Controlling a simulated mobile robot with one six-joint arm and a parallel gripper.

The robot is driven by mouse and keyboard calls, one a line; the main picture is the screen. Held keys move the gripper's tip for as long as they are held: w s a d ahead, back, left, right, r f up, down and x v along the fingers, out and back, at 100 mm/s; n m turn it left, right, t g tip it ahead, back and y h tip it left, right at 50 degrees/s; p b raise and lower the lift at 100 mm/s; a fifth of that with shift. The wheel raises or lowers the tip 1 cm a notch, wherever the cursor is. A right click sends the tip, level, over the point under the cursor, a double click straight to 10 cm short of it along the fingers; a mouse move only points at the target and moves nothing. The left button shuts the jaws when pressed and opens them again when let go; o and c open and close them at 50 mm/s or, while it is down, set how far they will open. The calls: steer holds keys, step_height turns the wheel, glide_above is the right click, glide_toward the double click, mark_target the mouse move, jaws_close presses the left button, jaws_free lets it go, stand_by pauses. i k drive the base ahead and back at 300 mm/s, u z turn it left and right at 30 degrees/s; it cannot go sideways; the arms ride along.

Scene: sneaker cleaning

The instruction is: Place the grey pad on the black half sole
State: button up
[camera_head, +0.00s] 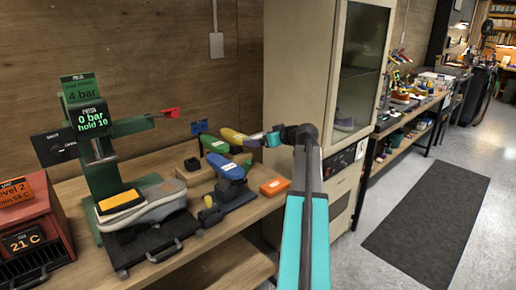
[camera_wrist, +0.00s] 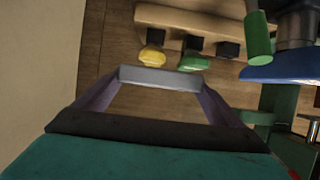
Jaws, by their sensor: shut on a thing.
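My gripper (camera_wrist: 160,80) is shut on a light grey bar-like piece (camera_wrist: 160,77), which looks like the grey pad, held across the fingertips. In the head view my gripper (camera_head: 254,141) is to the right of the press, in front of the cabinet and near the coloured forms; the pad is too small to make out there. A grey shoe (camera_head: 165,201) lies on a black base under the green press. A yellow piece (camera_head: 119,200) with a black layer (camera_head: 122,208) beneath it rests on the shoe; I cannot tell whether that layer is the black half sole.
The green press (camera_head: 105,180) reads 0 bar. Blue (camera_head: 226,166), green (camera_head: 212,143) and yellow (camera_head: 232,135) forms stand beside it. A wooden rack (camera_wrist: 180,18) shows in the wrist view. An orange box (camera_head: 274,186) lies at the right bench end. A red heater (camera_head: 30,225) stands left.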

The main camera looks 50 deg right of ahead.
mark_target(118, 200)
steer(key=k, duration=1)
